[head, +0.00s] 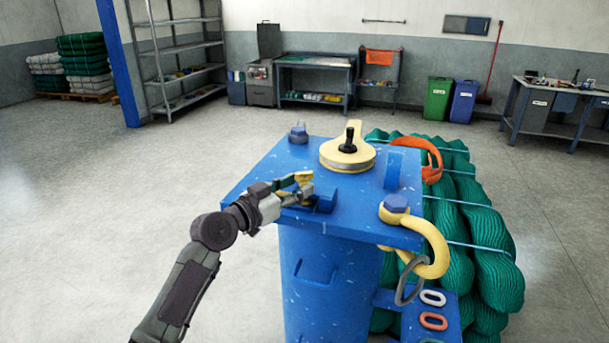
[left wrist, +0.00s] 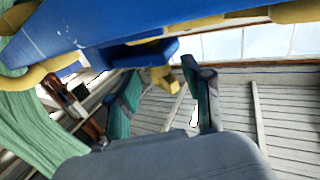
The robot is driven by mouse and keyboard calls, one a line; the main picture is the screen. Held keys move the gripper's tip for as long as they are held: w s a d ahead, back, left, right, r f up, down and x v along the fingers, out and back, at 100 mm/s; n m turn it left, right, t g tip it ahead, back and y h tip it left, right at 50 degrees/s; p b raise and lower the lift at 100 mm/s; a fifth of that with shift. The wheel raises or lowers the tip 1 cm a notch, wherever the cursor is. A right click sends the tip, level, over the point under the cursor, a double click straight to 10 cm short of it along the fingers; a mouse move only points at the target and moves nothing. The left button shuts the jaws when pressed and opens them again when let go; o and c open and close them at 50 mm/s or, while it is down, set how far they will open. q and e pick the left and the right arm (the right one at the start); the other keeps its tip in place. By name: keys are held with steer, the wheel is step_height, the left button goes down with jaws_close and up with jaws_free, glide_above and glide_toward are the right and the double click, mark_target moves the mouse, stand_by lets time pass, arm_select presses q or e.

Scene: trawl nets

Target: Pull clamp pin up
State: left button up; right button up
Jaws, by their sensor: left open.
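A blue post with a square top plate (head: 263,176) stands in front of me. A small yellow piece (head: 303,177), which may be the clamp pin, shows at a blue bracket (head: 327,200) on the plate's left edge. In the left wrist view the yellow piece (left wrist: 160,77) sticks out from the blue bracket (left wrist: 143,54). My left gripper (head: 291,190) is at that edge, and it is open in the left wrist view (left wrist: 166,92). The yellow piece appears between its finger ends; contact cannot be told. The right gripper is not in view.
On the plate are a yellow disc (head: 333,157) with a black knob (head: 349,137), a blue bolt (head: 298,134) and a blue lug (head: 393,169). A yellow shackle (head: 433,247) hangs at the right corner. Green net bundles (head: 485,240) lie right. Floor at left is clear.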

mark_target(300, 184)
arm_select(q)
steer(key=shift+x, duration=1.5)
jaws_close()
